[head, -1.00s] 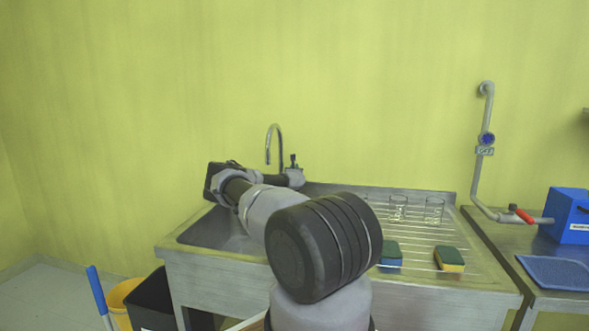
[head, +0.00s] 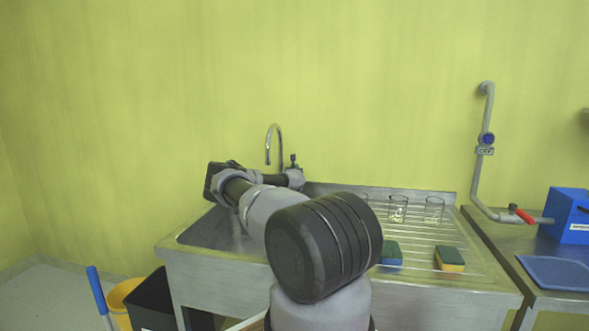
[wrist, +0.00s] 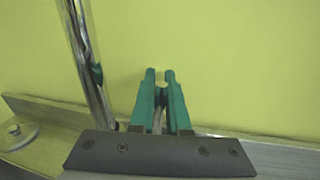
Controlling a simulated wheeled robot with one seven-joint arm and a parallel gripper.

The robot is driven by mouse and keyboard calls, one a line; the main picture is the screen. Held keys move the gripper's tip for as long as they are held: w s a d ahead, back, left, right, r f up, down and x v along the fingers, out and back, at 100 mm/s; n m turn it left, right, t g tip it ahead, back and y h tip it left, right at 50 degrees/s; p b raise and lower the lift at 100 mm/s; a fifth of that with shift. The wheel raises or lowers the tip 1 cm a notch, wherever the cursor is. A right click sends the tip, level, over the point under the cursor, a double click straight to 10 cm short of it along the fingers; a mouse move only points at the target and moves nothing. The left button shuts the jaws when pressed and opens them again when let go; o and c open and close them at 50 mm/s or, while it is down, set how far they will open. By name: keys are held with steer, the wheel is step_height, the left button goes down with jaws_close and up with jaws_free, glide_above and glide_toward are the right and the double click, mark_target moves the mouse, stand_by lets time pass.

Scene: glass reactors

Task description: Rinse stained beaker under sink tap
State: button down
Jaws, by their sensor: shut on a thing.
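The chrome sink tap (head: 274,140) stands at the back of the steel sink (head: 215,226), its curved spout facing left. Its pipe (wrist: 86,65) runs up the left of the wrist view. My gripper (wrist: 160,78) has green fingers that are closed around a slim, pale upright part just right of the pipe, apparently the tap lever, mostly hidden by the fingers. In the head view my arm covers most of it. Glass beakers (head: 398,208) (head: 433,210) stand upright on the drainboard; I cannot tell which is stained. I see no water stream; the sink's inside is partly hidden.
Two sponges (head: 391,254) (head: 450,259) lie on the ribbed drainboard (head: 480,268). A pipe with a red-handled valve (head: 523,215) and a blue box (head: 568,215) are at the right. A black bin (head: 152,300) and a yellow bucket (head: 122,295) stand at the lower left.

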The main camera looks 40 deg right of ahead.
stand_by(0.3)
steer(key=shift+s+a+r+t+h, duration=0.1)
steer(key=shift+s+a+t+h, duration=0.3)
steer(key=shift+t+h, duration=0.1)
steer(key=c, duration=0.9)
jaws_free()
steer(key=shift+a, duration=0.1)
steer(key=v, duration=1)
steer(key=shift+s+a, duration=0.15)
steer(key=shift+s, duration=0.2)
